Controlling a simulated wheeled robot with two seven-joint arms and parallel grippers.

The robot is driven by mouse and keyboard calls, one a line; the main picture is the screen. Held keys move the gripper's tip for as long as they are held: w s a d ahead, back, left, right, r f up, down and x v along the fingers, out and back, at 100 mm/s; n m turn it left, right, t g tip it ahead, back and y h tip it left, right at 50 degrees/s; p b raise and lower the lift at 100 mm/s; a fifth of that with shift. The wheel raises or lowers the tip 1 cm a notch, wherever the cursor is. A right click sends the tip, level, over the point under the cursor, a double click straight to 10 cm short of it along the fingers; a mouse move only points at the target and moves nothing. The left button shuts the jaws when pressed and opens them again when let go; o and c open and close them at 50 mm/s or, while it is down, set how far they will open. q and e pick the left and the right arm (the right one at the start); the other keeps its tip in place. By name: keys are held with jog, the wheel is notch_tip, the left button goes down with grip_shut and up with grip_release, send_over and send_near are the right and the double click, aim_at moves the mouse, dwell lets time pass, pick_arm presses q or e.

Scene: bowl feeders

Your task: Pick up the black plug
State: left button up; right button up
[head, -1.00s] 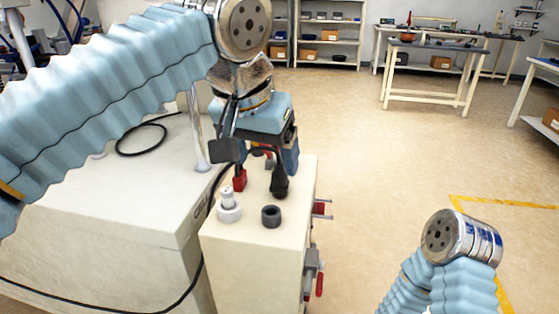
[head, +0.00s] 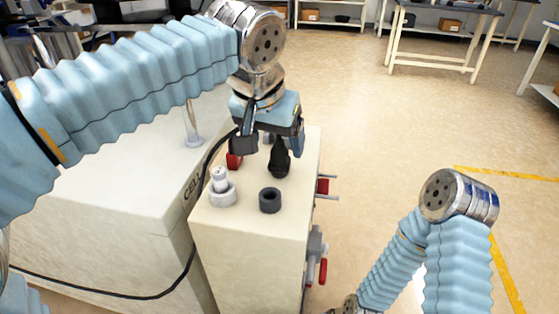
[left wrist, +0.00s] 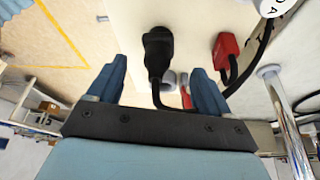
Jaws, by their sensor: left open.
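The black plug (head: 279,160) stands on top of the cream box, below my left gripper (head: 268,140). In the left wrist view the black plug (left wrist: 157,52) shows between the two blue fingers of the left gripper (left wrist: 158,68), with its black cable running from it. The fingers are open, with a gap on both sides of the plug in that view. I cannot tell whether the tips are level with it. My right arm shows at the lower right of the head view, but its gripper is out of view.
A red connector (head: 234,161) stands left of the black plug. A white peg in a grey collar (head: 222,193) and a dark grey ring (head: 270,200) are on the cream box (head: 245,235). A red-handled clamp (head: 322,268) juts from its right side. A black cable (head: 190,262) hangs at left.

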aim_at(277, 145)
pick_arm(q)
jog(key=x, duration=0.4)
jog(key=shift+d+f, duration=0.15)
jog(key=shift+f, duration=0.2)
jog(key=c, duration=1.3)
jog(key=shift+c, duration=0.3)
jog(key=shift+r, duration=0.2)
